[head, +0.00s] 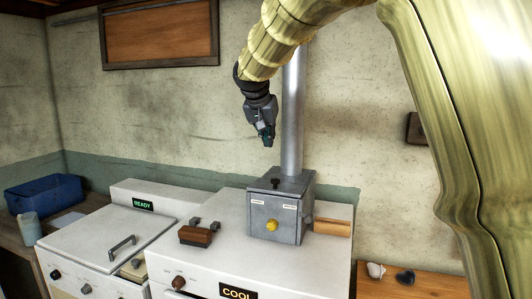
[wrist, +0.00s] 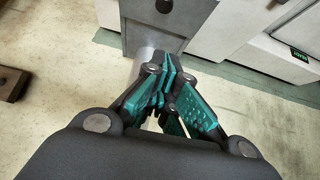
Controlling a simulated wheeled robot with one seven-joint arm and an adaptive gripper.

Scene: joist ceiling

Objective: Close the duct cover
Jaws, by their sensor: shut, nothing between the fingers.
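A grey metal duct box (head: 281,208) stands on the right white appliance, with a round pipe (head: 293,110) rising from its back. Its top bears a black knob (head: 276,183), and its front has a yellow knob (head: 271,225) and two small white labels. I cannot tell which part is the cover or whether it is open. My gripper (head: 267,138) is shut and empty, pointing down above the box, left of the pipe in the picture. In the wrist view my gripper (wrist: 165,78) hides part of the pipe, and the box (wrist: 150,38) shows at the top edge.
The right appliance (head: 200,262) carries a brown wooden block (head: 195,236) and a COOL display (head: 238,292). The left appliance (head: 105,240) has a lid with a handle and a READY display (head: 143,205). A blue bin (head: 44,194) stands far left. Open air surrounds my gripper.

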